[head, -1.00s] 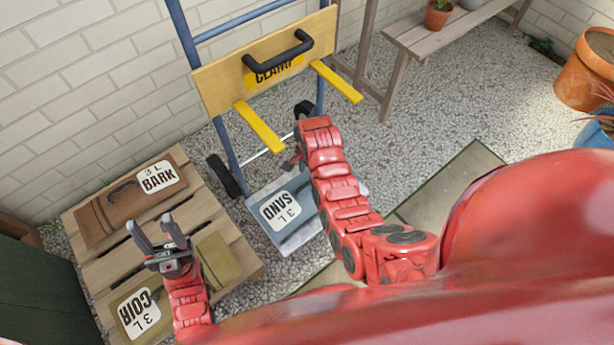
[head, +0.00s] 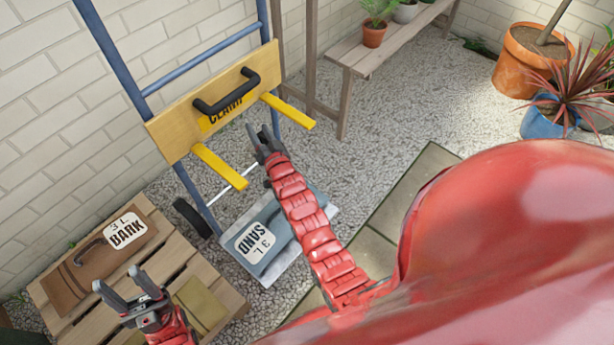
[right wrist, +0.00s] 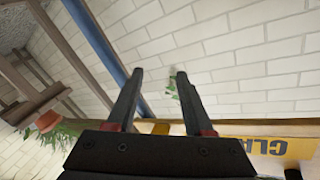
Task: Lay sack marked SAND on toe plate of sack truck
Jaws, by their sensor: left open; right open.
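The grey-blue sack marked SAND (head: 262,243) lies flat on the toe plate (head: 267,279) of the blue sack truck (head: 118,62), at the foot of its frame. My right arm passes over the sack and hides part of it. My right gripper (head: 262,136) is open and empty, beyond the sack, near the yellow clamp arms. In the right wrist view its open fingers (right wrist: 158,88) have nothing between them. My left gripper (head: 130,288) is open and empty above the pallet. The wooden CLAMP board (head: 180,132) with its black handle (head: 226,97) is raised above the sack.
The brown BARK sack (head: 85,268) lies on the wooden pallet (head: 205,268) at left, with an olive sack (head: 203,303) partly hidden beside it. Open gravel lies right of the truck.

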